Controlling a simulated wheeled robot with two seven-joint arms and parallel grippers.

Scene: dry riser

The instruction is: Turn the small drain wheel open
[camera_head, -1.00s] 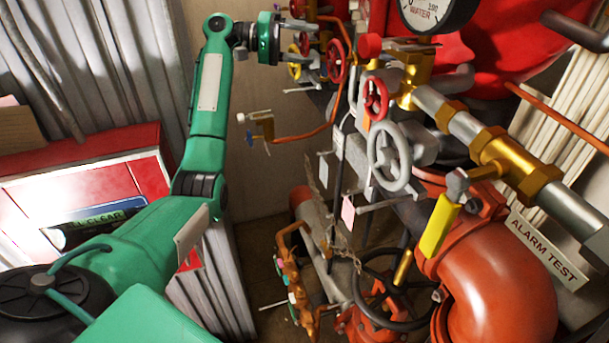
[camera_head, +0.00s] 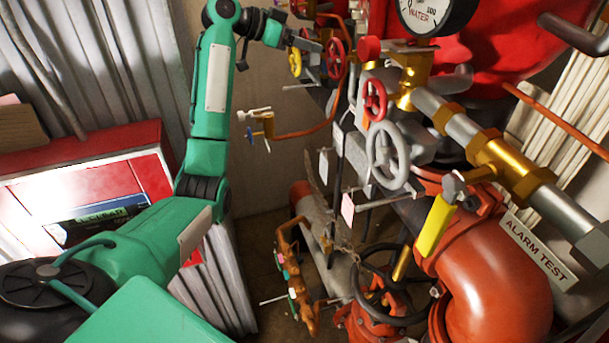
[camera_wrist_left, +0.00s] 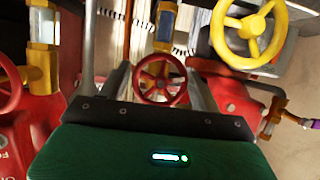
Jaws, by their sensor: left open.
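A small red handwheel (camera_head: 336,58) is mounted on the pipework at the upper middle of the head view. In the left wrist view a small red wheel (camera_wrist_left: 160,82) sits ahead, in line with the gap between my fingers. My left gripper (camera_head: 318,46) is open beside the red wheel in the head view; its fingers (camera_wrist_left: 158,88) show either side of the wheel, and contact cannot be told. A yellow wheel (camera_head: 295,62) is close below the gripper and also shows at right in the wrist view (camera_wrist_left: 248,34). No label marks the drain wheel. My right gripper is out of view.
Another red wheel (camera_head: 375,100) and a larger grey wheel (camera_head: 388,155) are nearer on the pipes. A yellow lever (camera_head: 436,225), a dark handwheel (camera_head: 390,290) and a gauge (camera_head: 436,14) crowd the right side. A red cabinet (camera_head: 85,165) stands at left.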

